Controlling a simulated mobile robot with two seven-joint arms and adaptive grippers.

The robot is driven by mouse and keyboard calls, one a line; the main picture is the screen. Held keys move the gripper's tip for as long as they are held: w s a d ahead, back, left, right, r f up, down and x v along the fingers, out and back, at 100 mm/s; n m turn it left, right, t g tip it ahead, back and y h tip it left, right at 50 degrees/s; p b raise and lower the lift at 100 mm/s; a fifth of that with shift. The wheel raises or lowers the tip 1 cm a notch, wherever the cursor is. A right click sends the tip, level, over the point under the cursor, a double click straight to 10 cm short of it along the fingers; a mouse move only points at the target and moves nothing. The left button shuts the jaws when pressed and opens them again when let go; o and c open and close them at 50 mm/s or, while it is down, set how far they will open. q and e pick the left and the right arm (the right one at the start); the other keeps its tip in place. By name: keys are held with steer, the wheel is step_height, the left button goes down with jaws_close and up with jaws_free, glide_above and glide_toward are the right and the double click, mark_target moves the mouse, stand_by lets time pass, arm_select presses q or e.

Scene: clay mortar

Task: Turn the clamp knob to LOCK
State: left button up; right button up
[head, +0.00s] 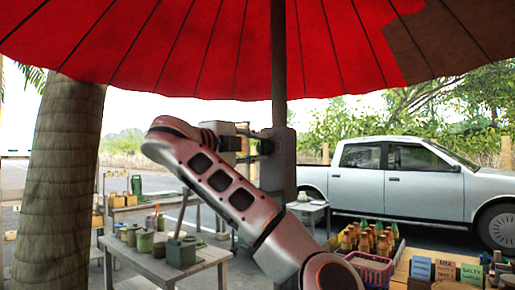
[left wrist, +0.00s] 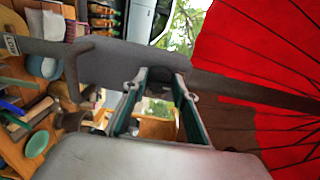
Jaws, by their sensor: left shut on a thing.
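The grey clamp body (head: 283,170) sits on the dark parasol pole (head: 279,60) in the middle of the head view. It also shows as a grey block (left wrist: 105,65) across the left wrist view. My left gripper (head: 264,146) reaches the clamp from the left, with its fingers pointing at the pole. In the left wrist view its fingertips (left wrist: 161,76) meet the clamp and are shut on the clamp knob there. The knob is mostly hidden by the fingers, and no LOCK marking can be read. My right gripper is in neither view.
The red parasol canopy (head: 200,50) spreads overhead. A tree trunk (head: 58,190) stands at left, near a table (head: 205,257) with green pots. A pink basket (head: 372,268) and several bottles stand at lower right. A silver pickup (head: 395,190) is parked behind.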

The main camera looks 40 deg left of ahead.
arm_select(q)
steer(key=o, duration=1.1)
steer(key=s, duration=0.5)
steer(key=s+d, duration=0.1)
steer(key=s, duration=0.1)
steer(key=shift+s, duration=0.25)
